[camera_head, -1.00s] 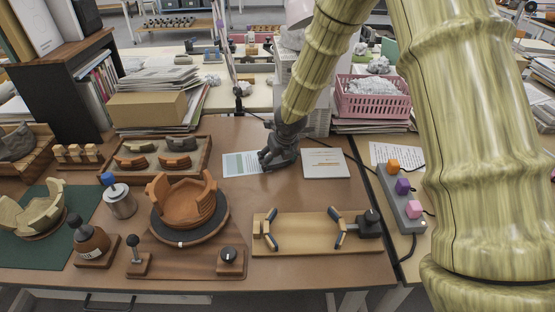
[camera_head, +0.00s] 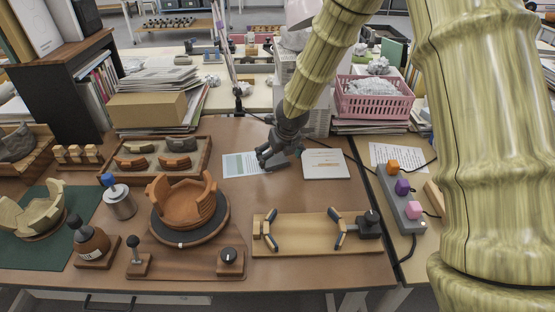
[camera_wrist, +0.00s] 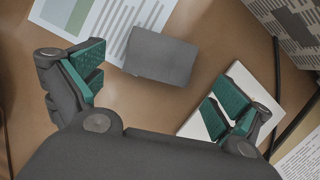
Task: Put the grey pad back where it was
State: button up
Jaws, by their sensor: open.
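The grey pad (camera_wrist: 161,56) is a flat-faced dark grey block in the wrist view. It lies beyond and between my fingertips, overlapping the edge of a printed sheet (camera_wrist: 128,22). My gripper (camera_wrist: 160,88) is open, with a green-padded finger on either side and nothing between the pads. In the head view my gripper (camera_head: 269,158) hangs low over the back middle of the table, beside the sheet (camera_head: 240,165). I cannot make out the pad there, and my gripper may hide it.
A white booklet (camera_head: 326,164) lies right of my gripper, and its edge passes under my right finger in the wrist view. A turntable (camera_head: 219,222) with an orange-brown pot and a wooden clamp board (camera_head: 300,237) stand nearer the front. A pink basket (camera_head: 374,101) is behind.

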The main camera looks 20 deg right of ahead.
jog(key=v, duration=0.9)
jog(key=shift+r+p, duration=0.2)
jog(key=shift+p, duration=0.2)
jog(key=shift+s, duration=0.1)
